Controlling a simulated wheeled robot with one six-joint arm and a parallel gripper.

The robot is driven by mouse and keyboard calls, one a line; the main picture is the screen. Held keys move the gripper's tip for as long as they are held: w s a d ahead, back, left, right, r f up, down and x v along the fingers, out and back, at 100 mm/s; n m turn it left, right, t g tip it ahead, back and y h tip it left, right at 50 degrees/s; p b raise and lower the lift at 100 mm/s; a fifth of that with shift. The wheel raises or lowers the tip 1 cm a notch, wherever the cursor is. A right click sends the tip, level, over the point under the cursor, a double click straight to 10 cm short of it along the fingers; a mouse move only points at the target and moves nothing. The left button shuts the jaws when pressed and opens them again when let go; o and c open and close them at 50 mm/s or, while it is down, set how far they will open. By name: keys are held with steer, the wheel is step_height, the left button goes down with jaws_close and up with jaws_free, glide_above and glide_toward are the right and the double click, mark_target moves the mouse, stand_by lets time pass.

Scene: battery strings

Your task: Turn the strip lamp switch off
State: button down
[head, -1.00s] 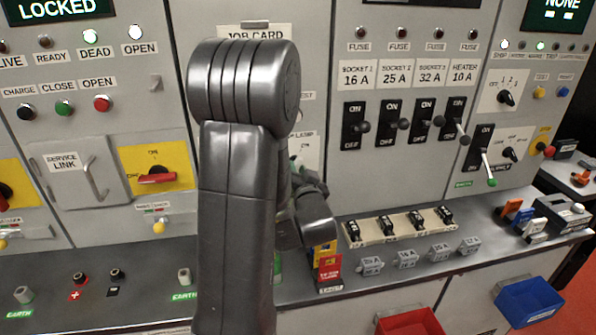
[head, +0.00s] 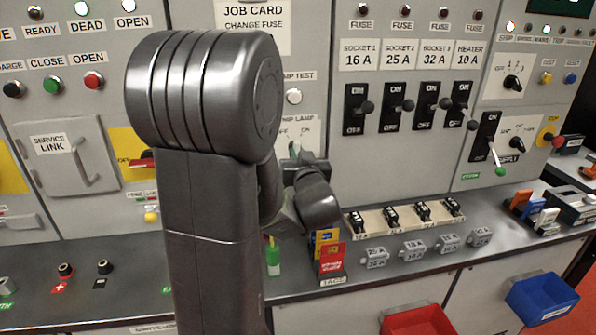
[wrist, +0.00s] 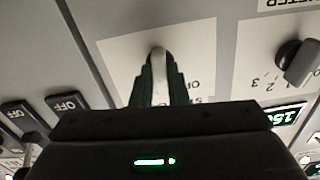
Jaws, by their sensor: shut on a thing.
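The strip lamp switch is a pale lever (wrist: 159,62) on a white plate (wrist: 115,55) in the wrist view. Upside-down lettering, partly hidden, shows beside the lever. My gripper (wrist: 157,82) has its dark green fingers shut on the lever, one on each side. In the head view my gripper (head: 293,150) is at the panel just under the lamp label (head: 301,120), which is partly cut off by my arm. The lever itself is hidden there, and its on or off position cannot be told.
A round white lamp test button (head: 293,96) sits above the label. Black socket switches (head: 357,108) stand to the right. Below, red and blue cards (head: 331,256), a green bottle (head: 273,256) and a fuse rack (head: 375,220) are on the bench. A meter knob (wrist: 297,62) is near the plate.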

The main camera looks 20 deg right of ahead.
steer(key=shift+n+b, duration=3.6)
steer(key=shift+b, duration=0.15)
steer(key=c, duration=1.4)
jaws_free()
steer(key=shift+c, duration=0.2)
steer(key=v, duration=1.3)
steer(key=shift+s+p, duration=0.4)
steer(key=shift+p, duration=0.05)
steer(key=shift+w, duration=0.15)
